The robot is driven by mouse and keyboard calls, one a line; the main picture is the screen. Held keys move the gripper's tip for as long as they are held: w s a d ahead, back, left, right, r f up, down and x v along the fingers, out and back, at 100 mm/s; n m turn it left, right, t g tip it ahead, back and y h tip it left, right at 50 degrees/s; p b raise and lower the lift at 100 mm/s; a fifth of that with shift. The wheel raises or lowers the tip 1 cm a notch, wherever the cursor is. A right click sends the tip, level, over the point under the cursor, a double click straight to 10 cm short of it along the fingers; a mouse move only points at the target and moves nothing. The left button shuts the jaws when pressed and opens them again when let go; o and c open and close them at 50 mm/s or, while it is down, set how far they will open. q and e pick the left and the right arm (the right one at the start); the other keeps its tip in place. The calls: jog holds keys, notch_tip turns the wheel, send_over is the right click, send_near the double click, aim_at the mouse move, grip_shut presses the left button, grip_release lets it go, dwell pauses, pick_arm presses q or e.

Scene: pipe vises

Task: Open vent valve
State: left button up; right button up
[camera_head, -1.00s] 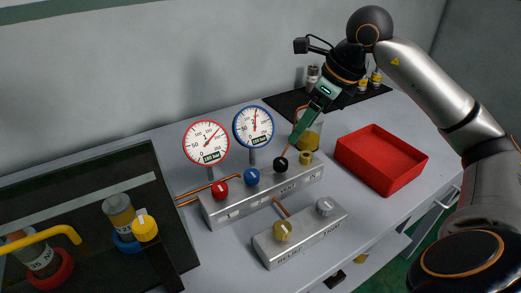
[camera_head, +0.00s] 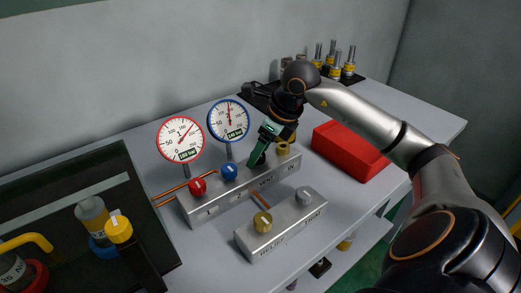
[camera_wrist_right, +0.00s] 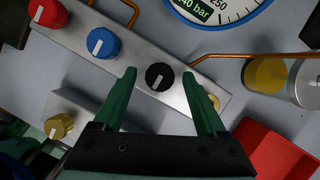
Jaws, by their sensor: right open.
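A row of knobs sits on the grey metal manifold (camera_head: 215,203): red (camera_head: 197,186), blue (camera_head: 229,171), black and gold (camera_head: 283,149). In the right wrist view the black knob (camera_wrist_right: 160,76) carries a white line tilted across its top. My right gripper (camera_wrist_right: 160,76) is open, with one green finger on each side of the black knob and a visible gap to each. In the head view the same gripper (camera_head: 259,157) comes down over the black knob and hides most of it. My left gripper is not in view.
A red-rimmed gauge (camera_head: 181,139) and a blue-rimmed gauge (camera_head: 228,121) stand behind the manifold. A second block (camera_head: 283,226) with gold and silver knobs is in front. A red tray (camera_head: 350,152) lies right. A dark rack (camera_head: 60,190) with bottles is left.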

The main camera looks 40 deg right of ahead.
grip_shut()
dwell(0.6)
